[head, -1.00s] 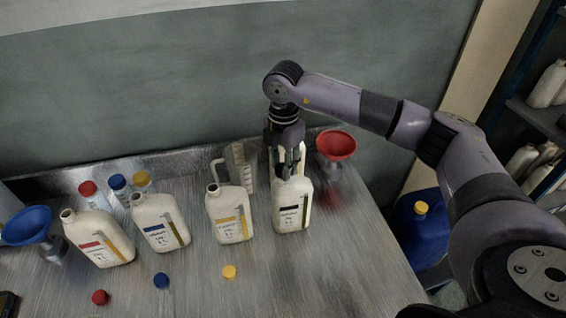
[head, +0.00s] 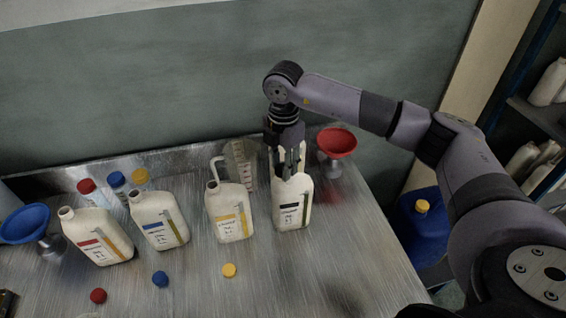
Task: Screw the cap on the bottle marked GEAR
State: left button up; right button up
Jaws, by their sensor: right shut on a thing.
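A white bottle with a black label band (head: 291,208) stands upright at the right of the bottle row. Its print is too small to read surely as GEAR. My right gripper (head: 290,172) points down over this bottle's neck, its fingers shut on a dark cap at the mouth. The fingers hide most of the cap and neck, so I cannot tell how the cap sits on the thread. My left gripper is out of view.
Open bottles with yellow (head: 230,213), blue (head: 160,220) and red (head: 98,237) labels stand to the left. Loose yellow (head: 229,270), blue (head: 160,279) and red (head: 98,296) caps lie in front. A clear jug (head: 241,165) and red funnel (head: 337,143) stand close to the gripper.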

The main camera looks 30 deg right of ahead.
jog(key=shift+f+b, duration=0.3)
jog(key=shift+f, duration=0.15)
dwell(0.4)
jog(key=o, duration=0.8)
jog(key=shift+c, duration=0.2)
jog(key=shift+r, duration=0.15)
notch_tip(320, 180, up, 12)
jog(key=shift+s, duration=0.1)
